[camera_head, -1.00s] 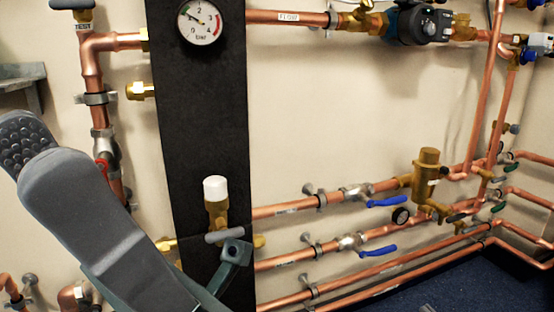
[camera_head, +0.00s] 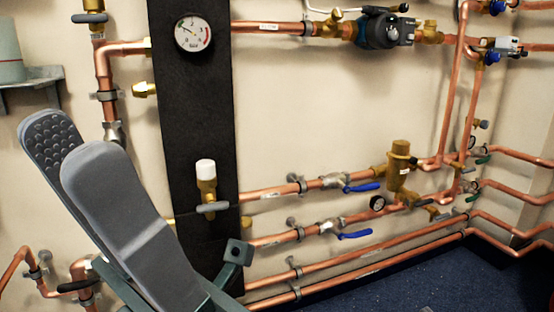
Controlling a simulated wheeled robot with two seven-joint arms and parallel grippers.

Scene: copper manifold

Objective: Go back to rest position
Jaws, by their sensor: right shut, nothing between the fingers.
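My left gripper (camera_head: 72,142) is large in the left foreground, pointing up and to the left. Its two fingers stand apart, with the ridged pad of the far finger showing and nothing seen between them. It is in front of the wall pipes and touches none that I can see. Only a small grey tip of what looks like my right gripper (camera_head: 427,309) shows at the bottom edge; its fingers are barely visible.
A black panel (camera_head: 195,110) with a pressure gauge (camera_head: 194,34) and a white-capped valve (camera_head: 206,180) stands behind. Copper pipes with blue-handled valves (camera_head: 362,187) run right. A shelf (camera_head: 30,85) is at the far left. Open wall lies between upper and lower pipes.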

